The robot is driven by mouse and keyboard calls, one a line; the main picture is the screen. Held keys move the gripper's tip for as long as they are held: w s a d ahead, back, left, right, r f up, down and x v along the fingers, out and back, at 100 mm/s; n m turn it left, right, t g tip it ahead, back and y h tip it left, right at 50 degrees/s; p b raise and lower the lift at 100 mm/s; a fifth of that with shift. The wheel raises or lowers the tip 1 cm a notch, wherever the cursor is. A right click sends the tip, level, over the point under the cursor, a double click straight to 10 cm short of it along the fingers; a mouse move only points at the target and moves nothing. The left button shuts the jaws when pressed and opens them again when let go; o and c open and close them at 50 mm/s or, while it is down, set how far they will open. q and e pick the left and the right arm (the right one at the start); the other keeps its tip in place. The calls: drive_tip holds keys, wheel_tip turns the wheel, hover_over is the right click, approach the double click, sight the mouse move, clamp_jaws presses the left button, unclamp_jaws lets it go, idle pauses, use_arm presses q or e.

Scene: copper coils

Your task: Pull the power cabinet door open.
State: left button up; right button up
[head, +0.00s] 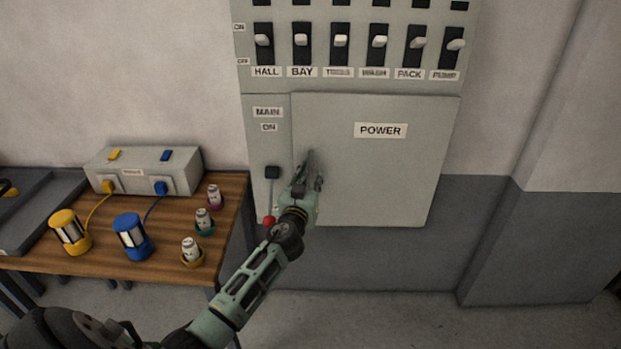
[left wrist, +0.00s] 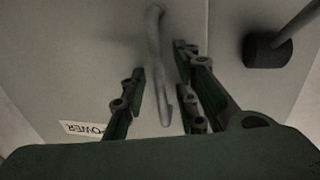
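The power cabinet door (head: 400,180) is a grey panel labelled POWER, and it looks shut in the head view. My left gripper (head: 310,175) is in front of the door's left edge. In the left wrist view the grey bar handle (left wrist: 157,45) runs between the two fingers of my left gripper (left wrist: 160,78). The fingers stand apart with gaps beside the handle, so the gripper is open around it. In the head view the gripper hides most of the handle. My right gripper is out of view.
Left of the door is the MAIN lever with a black block (head: 272,172) and red knob (head: 269,220); the block also shows close by in the wrist view (left wrist: 266,50). Breaker switches (head: 340,41) sit above. A wooden table (head: 165,262) with lamps stands left. Right of the cabinet is clear.

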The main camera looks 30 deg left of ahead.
use_arm(q)
drive_tip(key=shift+c, duration=0.3)
clamp_jaws()
idle(0.4)
